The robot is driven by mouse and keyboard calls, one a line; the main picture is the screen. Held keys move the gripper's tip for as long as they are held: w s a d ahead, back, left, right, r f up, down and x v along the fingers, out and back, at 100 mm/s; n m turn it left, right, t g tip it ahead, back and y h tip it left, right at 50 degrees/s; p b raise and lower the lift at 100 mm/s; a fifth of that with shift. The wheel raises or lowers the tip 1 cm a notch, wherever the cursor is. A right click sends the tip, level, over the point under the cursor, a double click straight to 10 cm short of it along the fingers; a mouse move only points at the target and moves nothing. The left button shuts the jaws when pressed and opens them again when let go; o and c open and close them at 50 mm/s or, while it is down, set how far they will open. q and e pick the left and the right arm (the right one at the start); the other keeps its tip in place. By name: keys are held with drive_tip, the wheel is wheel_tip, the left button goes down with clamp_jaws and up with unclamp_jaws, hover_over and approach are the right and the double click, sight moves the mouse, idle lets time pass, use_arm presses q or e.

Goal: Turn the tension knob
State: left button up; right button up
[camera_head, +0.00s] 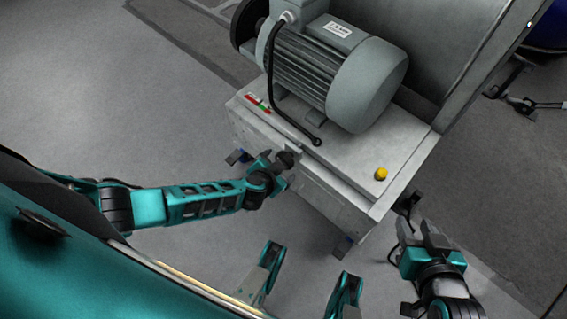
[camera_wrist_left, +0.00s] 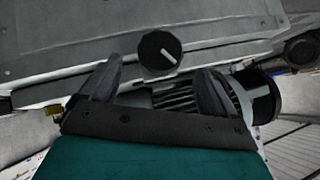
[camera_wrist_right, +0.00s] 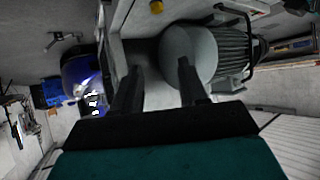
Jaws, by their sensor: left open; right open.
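The tension knob (camera_wrist_left: 160,53) is a round black dial with a white pointer line, on a grey metal face of the machine. In the left wrist view the line slants down to the right. My left gripper (camera_wrist_left: 162,75) is open, its two dark fingers on either side of the knob in that view, with no clear contact. In the head view my left gripper (camera_head: 279,166) is at the front face of the machine's base and largely hides the knob. My right gripper (camera_head: 405,228) is open and empty, near the base's right front corner.
The grey machine base (camera_head: 335,200) carries a large motor (camera_head: 330,75) with a black cable. A yellow button (camera_head: 381,173) and a red-and-green switch panel (camera_head: 258,102) are on its top. A large grey drum (camera_head: 440,45) stands behind. Open floor (camera_head: 110,110) lies to the left.

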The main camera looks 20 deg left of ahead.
sight(284, 161)
use_arm(q)
drive_tip(key=b+x, duration=0.5)
drive_tip(key=x, duration=0.1)
drive_tip(key=shift+s+f, duration=0.1)
drive_tip(key=shift+s, duration=0.05)
drive_tip(key=shift+w+f+b, duration=0.1)
drive_tip(key=shift+w+b, duration=0.2)
drive_tip(key=shift+b, duration=0.2)
use_arm(e)
drive_tip(key=shift+y, duration=0.4)
drive_tip(key=w+a+f, duration=0.2)
drive_tip(key=f, duration=0.1)
drive_tip(key=shift+w+a+f, duration=0.1)
use_arm(q)
drive_tip(key=shift+c, duration=0.2)
